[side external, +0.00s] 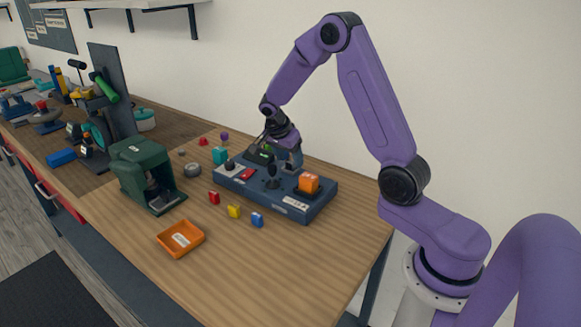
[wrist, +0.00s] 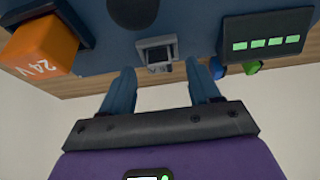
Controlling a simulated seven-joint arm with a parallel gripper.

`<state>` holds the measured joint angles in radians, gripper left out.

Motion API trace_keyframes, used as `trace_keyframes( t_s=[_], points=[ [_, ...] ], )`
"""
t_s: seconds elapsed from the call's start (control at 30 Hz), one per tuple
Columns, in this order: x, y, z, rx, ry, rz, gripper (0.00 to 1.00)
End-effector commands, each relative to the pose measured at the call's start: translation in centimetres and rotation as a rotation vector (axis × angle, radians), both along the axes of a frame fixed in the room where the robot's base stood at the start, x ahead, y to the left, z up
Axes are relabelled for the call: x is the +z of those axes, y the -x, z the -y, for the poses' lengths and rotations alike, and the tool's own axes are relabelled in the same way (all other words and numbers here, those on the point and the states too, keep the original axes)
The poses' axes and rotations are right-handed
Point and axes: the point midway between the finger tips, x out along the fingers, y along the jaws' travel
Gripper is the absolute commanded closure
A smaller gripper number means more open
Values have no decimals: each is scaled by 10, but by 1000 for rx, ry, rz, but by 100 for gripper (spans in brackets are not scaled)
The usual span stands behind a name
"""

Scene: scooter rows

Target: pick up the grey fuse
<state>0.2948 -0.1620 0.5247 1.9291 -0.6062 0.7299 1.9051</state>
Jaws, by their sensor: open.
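A small grey block with a pale face, which looks like the grey fuse (wrist: 156,54), sits at the edge of the blue panel in the wrist view. I cannot tell how it is seated. My gripper (wrist: 163,72) is open, with one finger on each side of the block and visible space between. I see no contact. In the side external view my gripper (side external: 293,160) is low at the back of the blue panel (side external: 278,197), and the fuse cannot be made out there.
An orange block (side external: 309,183) sits in a dark holder on the panel, and a black knob (side external: 272,170) stands mid-panel. A display with green bars (wrist: 263,34) is beside the fuse. Red (side external: 213,197), yellow (side external: 234,211) and blue (side external: 257,219) pieces lie in front. An orange tray (side external: 165,246) is near the table edge.

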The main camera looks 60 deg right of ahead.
Motion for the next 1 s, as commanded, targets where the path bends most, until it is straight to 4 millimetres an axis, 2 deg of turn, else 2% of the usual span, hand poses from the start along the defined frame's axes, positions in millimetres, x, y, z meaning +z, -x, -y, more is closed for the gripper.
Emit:
trace_keyframes(
  t_s=[0.1, 0.37, 0.5, 0.53, 0.57, 1.0],
  points=[
    [-9, 0, 3, 1, -1, 0, 38],
    [-10, 0, 3, 1, 0, 1, 38],
    [-10, 0, 3, 1, -1, 1, 84],
    [-10, 0, 3, 1, -1, 1, 94],
    [-10, 0, 3, 1, -1, 1, 98],
    [-4, -1, 4, 1, 0, 4, 98]
  ],
)
